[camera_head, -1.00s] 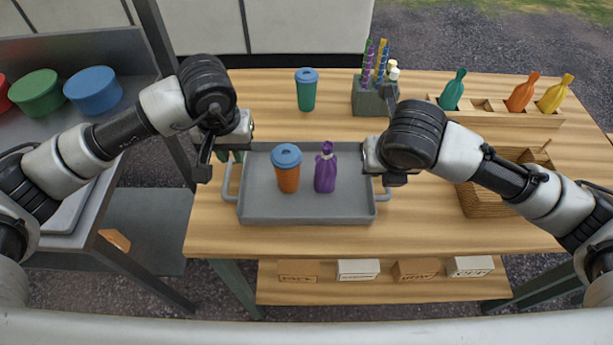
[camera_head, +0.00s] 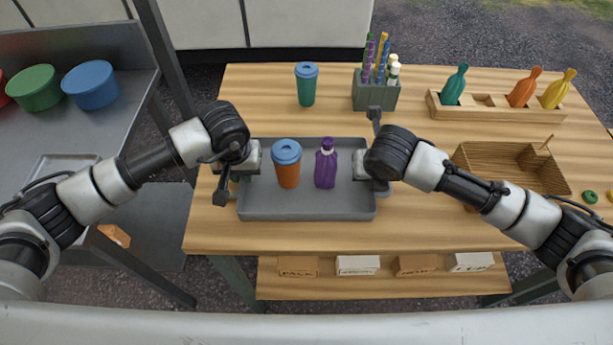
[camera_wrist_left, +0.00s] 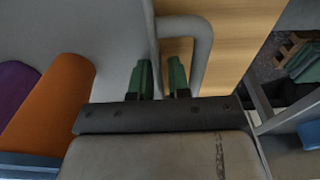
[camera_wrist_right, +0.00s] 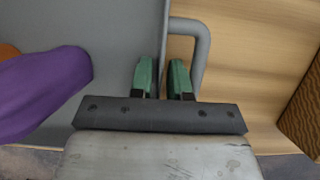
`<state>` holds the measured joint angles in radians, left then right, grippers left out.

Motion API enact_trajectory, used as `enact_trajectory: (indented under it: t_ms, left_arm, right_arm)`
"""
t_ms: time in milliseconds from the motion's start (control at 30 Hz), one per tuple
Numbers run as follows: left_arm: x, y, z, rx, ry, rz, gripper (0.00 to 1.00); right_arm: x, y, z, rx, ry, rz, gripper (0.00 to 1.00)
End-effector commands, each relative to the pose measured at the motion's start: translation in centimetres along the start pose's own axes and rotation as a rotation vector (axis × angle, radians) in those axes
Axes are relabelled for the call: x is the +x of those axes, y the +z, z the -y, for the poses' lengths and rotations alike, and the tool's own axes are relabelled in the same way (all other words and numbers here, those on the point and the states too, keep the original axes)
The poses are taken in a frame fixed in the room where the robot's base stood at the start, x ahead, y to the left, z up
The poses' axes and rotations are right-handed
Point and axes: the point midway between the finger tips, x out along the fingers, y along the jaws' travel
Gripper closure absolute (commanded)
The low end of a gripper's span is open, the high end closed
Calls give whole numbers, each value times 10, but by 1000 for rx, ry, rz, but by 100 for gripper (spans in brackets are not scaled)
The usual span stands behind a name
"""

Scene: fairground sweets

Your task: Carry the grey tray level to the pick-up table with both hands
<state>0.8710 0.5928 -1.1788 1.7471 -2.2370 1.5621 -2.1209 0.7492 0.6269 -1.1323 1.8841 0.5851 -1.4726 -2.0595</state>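The grey tray (camera_head: 305,213) lies flat on the wooden table (camera_head: 420,230). On it stand an orange cup with a blue lid (camera_head: 288,172) and a purple bottle (camera_head: 325,168), both upright. My left gripper (camera_head: 230,180) is at the tray's left end. In the left wrist view its green fingers (camera_wrist_left: 161,82) are apart, one on each side of the tray's side wall, beside the handle (camera_wrist_left: 205,50). My right gripper (camera_head: 376,165) is at the right end. In the right wrist view its fingers (camera_wrist_right: 162,82) are likewise apart around the wall, beside the handle (camera_wrist_right: 200,50).
Behind the tray stand a teal cup (camera_head: 306,88) and a pen holder (camera_head: 376,96). A bottle rack (camera_head: 490,116) and a wooden basket (camera_head: 515,168) are at right. A metal counter (camera_head: 105,125) with tubs stands at left, across a gap. The table's front strip is clear.

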Motion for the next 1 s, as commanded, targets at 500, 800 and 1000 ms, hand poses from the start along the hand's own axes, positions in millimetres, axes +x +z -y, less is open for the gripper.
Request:
enact_trajectory:
  t_ms: [500,800,1000]
  left_arm:
    - [0,0,0,0,0,-1,100]
    - [-1,-1,0,0,0,-2,100]
    - [-9,-2,0,0,0,-2,100]
  right_arm:
    - [0,0,0,0,0,0,100]
    - [-1,1,0,0,1,2,100]
    - [-8,4,0,0,1,3,100]
